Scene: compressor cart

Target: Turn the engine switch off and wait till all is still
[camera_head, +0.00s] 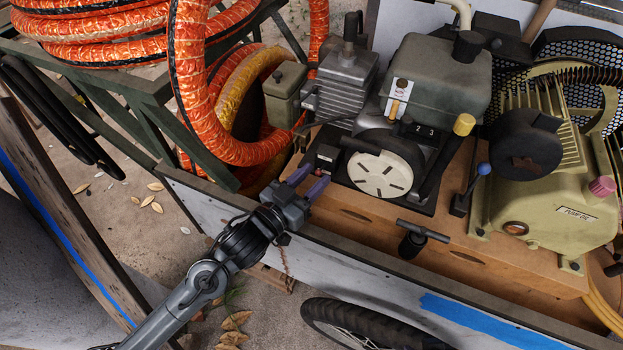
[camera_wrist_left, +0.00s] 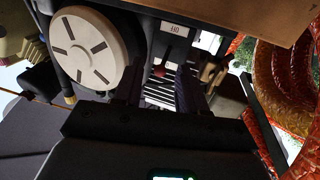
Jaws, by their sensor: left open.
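The engine (camera_head: 437,85) has a grey-green tank and a white slotted starter disc (camera_head: 380,175). A small dark box with a white label and a bit of red, apparently the engine switch (camera_head: 325,158), sits left of the disc. In the left wrist view the white label (camera_wrist_left: 175,29) and a small red part, apparently the switch (camera_wrist_left: 160,71), show; its position cannot be read. My left gripper (camera_head: 309,181) is open just in front of the box. In the wrist view its fingers (camera_wrist_left: 160,92) frame the red part; contact is not clear. My right gripper is out of view.
The starter disc and a black T-handle (camera_head: 422,231) are close on the right. Orange hoses (camera_head: 205,100) hang at the left. The cart's white side board (camera_head: 350,272) runs below my left arm. A yellow-green pump (camera_head: 545,205) stands at the right.

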